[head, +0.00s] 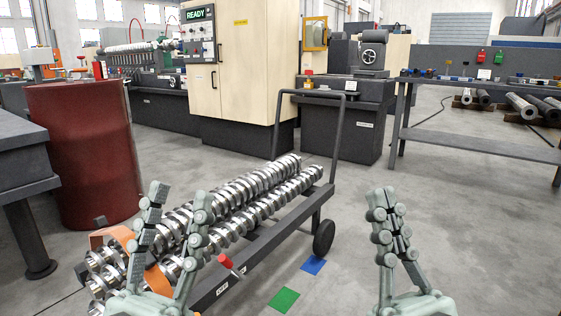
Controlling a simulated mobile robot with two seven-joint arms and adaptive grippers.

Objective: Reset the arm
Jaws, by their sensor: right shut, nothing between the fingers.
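My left gripper (179,200) is at the lower left of the head view. Its two fingers stand apart and point up, with the cart and its screws showing between and behind them. Nothing is held between them. My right gripper (385,200) is at the lower right, over bare floor. Its fingers point up and are closed together, with nothing between them.
A red barrel (84,155) stands left. Green (284,300) and blue (313,265) floor patches lie between the grippers. Floor at right is clear.

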